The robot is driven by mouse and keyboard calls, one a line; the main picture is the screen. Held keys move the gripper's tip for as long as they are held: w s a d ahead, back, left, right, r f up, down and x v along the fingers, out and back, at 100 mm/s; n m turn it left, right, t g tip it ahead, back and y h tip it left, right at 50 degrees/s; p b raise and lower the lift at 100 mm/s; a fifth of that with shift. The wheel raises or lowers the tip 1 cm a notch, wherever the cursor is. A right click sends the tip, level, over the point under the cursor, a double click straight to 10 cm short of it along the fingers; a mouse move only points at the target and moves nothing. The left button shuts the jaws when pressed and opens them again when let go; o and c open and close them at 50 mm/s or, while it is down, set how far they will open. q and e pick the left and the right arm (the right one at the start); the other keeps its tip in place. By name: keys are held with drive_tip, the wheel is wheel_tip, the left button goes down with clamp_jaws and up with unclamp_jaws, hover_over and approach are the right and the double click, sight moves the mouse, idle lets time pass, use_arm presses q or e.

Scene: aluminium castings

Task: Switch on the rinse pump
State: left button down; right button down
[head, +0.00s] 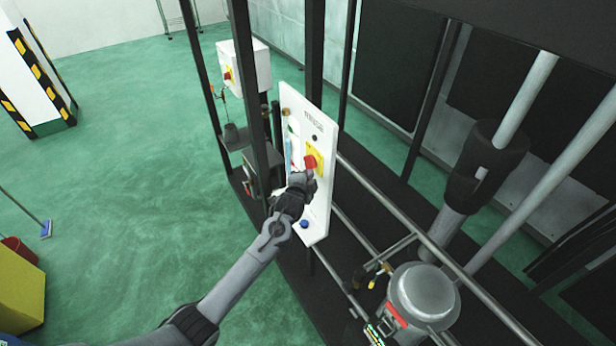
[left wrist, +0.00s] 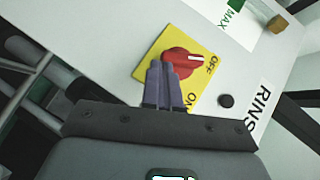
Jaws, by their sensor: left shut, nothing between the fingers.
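The white control panel (head: 326,140) stands on a dark frame and carries a label that starts with "RINS". On it is a red rotary knob (head: 310,162) on a yellow plate (head: 319,150). In the left wrist view, the red knob (left wrist: 182,62) has a white mark pointing toward the word OFF on the yellow plate (left wrist: 204,80); ON is lower down. My left gripper (head: 303,178) is in front of the panel. In the left wrist view, its fingers (left wrist: 165,72) are shut and empty, overlapping the knob's near edge; I cannot tell whether they touch. My right gripper is out of view.
A blue button (head: 304,224) sits low on the panel. A second white box (head: 244,66) with a red knob stands behind. Dark posts and rails surround the panel. A metal cylinder (head: 424,292) with pipes stands at lower right. Green floor lies open at left.

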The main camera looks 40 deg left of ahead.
use_arm(q)
drive_tip(key=shift+a+f+m+t+y+b, duration=0.1)
drive_tip(key=shift+f+m+t+y+b, duration=0.25)
drive_tip(key=shift+b, duration=0.3)
drive_tip(key=m+t+b, duration=0.1)
drive_tip(key=m+b, duration=0.1)
drive_tip(key=b, duration=0.1)
drive_tip(key=a+f+m+t+y+b, duration=0.1)
drive_tip(key=m+t+b, duration=0.1)
drive_tip(key=b, duration=0.2)
drive_tip(key=f+m+t+y+b, duration=0.1)
drive_tip(key=m+t+b, duration=0.1)
drive_tip(key=b, duration=0.1)
drive_tip(key=shift+w+a+f+t, duration=0.2)
drive_tip(key=shift+w+a+t, duration=0.05)
drive_tip(key=shift+w+a, duration=0.15)
drive_tip(key=w+d+f+b+v, duration=0.1)
drive_tip(key=d+f+v, duration=0.1)
drive_tip(key=v, duration=1.1)
drive_tip(key=shift+w, duration=0.25)
